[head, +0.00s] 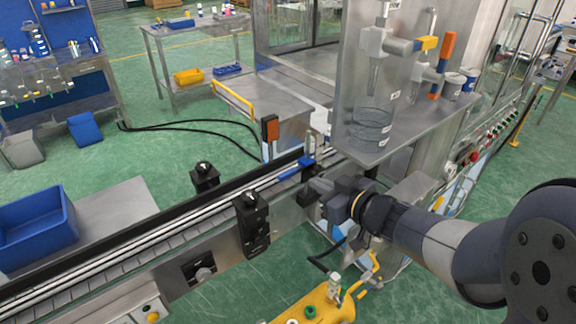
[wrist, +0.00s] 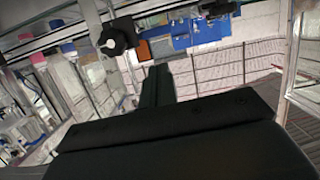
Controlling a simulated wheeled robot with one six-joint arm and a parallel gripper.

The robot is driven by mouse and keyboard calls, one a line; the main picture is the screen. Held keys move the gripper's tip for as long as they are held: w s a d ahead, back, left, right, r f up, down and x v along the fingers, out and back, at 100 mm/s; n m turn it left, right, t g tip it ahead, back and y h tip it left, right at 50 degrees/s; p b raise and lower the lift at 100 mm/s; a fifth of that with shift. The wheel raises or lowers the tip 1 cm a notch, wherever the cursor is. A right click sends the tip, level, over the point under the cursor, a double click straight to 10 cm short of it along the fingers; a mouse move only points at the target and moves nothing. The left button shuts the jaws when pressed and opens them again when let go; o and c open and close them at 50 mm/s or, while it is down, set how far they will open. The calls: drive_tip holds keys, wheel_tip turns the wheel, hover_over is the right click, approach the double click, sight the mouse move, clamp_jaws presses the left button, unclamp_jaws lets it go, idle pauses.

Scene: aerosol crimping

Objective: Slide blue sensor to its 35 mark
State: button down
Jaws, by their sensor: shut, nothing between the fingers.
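The blue sensor (head: 292,172) appears as a small blue block on the conveyor rail, near its far end by the steel machine. My gripper (head: 306,197) is shut and empty, just in front of and below the blue block, on the near side of the conveyor. I cannot tell whether it touches the block. In the wrist view the dark gripper body fills the lower part, with the shut fingers (wrist: 156,85) pointing up. No scale or 35 mark is legible in either view.
The conveyor (head: 130,249) runs from lower left to the machine. Black knobbed brackets stand on its near side (head: 252,222) and far side (head: 205,178). A steel shelf (head: 405,120) with glassware is above right of my gripper. A yellow tank (head: 318,308) stands below.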

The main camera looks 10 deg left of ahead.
sight(286, 172)
drive_tip(key=shift+m, duration=0.3)
drive_tip(key=x, duration=1)
drive_tip(key=shift+r, duration=0.1)
drive_tip(key=shift+f+b, duration=0.35)
drive_tip(key=shift+f, duration=0.35)
drive_tip(key=shift+s, duration=0.1)
